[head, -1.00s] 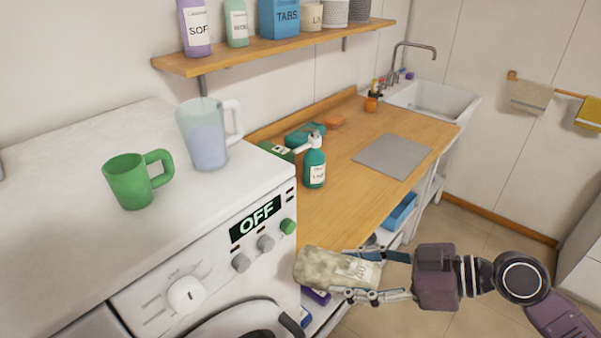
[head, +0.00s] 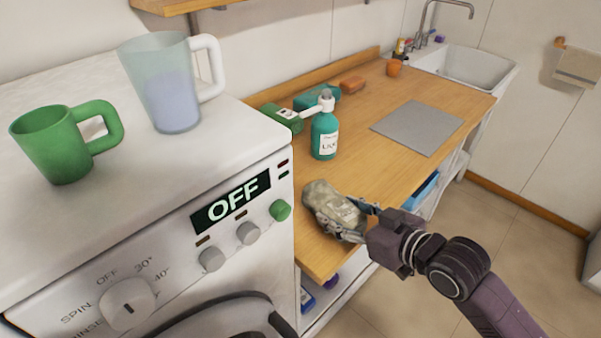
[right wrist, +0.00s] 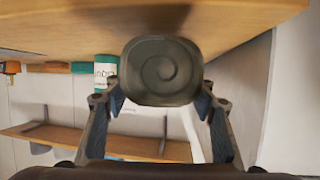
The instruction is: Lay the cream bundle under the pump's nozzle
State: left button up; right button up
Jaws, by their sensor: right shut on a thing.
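The cream bundle (head: 325,203), a rolled, mottled cloth, is between the fingers of my right gripper (head: 349,215) in the head view. It is over the front edge of the wooden counter, in front of the pump; whether it touches the wood is unclear. Its spiral end faces the camera in the right wrist view (right wrist: 162,70), between the fingers. The teal pump (head: 325,142) stands upright on the counter, its white nozzle (head: 309,110) pointing left over a green box. The pump also shows in the right wrist view (right wrist: 105,72). My left gripper is not in view.
The washing machine (head: 150,250) bears a green mug (head: 52,145) and a jug (head: 163,85). A grey mat (head: 418,128) lies right; bare wood surrounds it.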

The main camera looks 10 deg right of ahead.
aim_at(336, 192)
jog(key=w+m+h+b, duration=0.2)
jog(key=w, duration=0.1)
jog(key=shift+r+t, duration=0.4)
jog(key=shift+w+r+m+h, duration=0.4)
jog(key=shift+w+r+h, duration=0.05)
jog(key=shift+h, duration=0.15)
jog(key=shift+w+r, duration=0.1)
jog(key=shift+w, duration=0.25)
jog(key=w+a, duration=0.1)
jog(key=w, duration=0.4)
jog(key=w+a+p, duration=0.1)
jog(key=w, duration=0.5)
jog(key=w+a, duration=0.1)
jog(key=w, duration=0.4)
jog(key=shift+w+a+p, duration=0.2)
jog(key=shift+w+p, duration=0.1)
jog(key=shift+p, duration=0.05)
jog(key=shift+w, duration=0.15)
jog(key=shift+f, duration=1.85)
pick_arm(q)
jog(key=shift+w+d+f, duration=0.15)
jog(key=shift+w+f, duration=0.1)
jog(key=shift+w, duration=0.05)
pick_arm(e)
jog(key=o, duration=1.4)
jog(key=shift+f, duration=0.1)
